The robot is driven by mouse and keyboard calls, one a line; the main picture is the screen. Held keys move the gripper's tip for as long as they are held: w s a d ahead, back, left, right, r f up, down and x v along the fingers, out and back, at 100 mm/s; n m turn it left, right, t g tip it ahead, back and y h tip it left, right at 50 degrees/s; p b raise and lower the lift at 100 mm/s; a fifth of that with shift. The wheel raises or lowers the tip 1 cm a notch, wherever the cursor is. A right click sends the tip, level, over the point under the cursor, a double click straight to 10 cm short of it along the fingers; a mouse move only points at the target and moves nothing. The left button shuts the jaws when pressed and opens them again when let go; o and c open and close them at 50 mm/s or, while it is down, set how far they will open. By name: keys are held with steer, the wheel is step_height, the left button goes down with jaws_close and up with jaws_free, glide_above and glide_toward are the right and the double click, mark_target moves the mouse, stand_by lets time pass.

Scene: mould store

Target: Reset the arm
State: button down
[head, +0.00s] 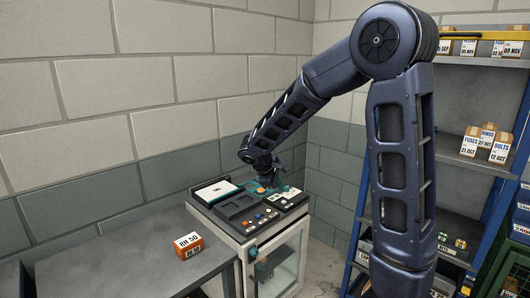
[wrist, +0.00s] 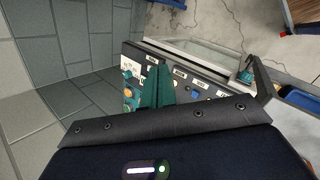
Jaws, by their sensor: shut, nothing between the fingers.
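My arm reaches from the right across to a light cabinet in the corner. My gripper (head: 266,186) hangs low over the back part of the cabinet's dark control panel (head: 233,210). In the wrist view its teal fingers (wrist: 158,72) are shut together with nothing between them, and they point towards the panel. The panel shows several coloured knobs and buttons, with small white labels in the wrist view. Whether the fingertips touch the panel cannot be told. Part of the panel is hidden behind the fingers and wrist.
An orange box (head: 187,245) stands on the grey table (head: 120,268) left of the cabinet. The cabinet's glass door (head: 278,266) has a teal handle. A blue-framed shelf (head: 462,157) with several labelled boxes stands at right. Block walls close in behind the cabinet.

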steer(key=s+d+r+m+y, duration=0.1)
steer(key=s+d+r+m, duration=0.2)
steer(key=s+d, duration=0.3)
steer(key=s+d+r+m+g+y, duration=0.1)
steer(key=s+d+r+m+y, duration=0.1)
steer(key=s+d+r+m, duration=0.35)
steer(key=s+d+r+m+y, duration=0.15)
steer(key=s+d, duration=0.25)
steer(key=d, duration=0.5)
steer(key=s+d+r+m+t+y, duration=0.1)
steer(key=s+d+m, duration=0.1)
steer(key=s, duration=0.5)
steer(key=shift+s+d+r+m, duration=0.15)
steer(key=shift+s+d+m, duration=0.15)
steer(key=shift+m, duration=0.6)
steer(key=shift+a, duration=0.1)
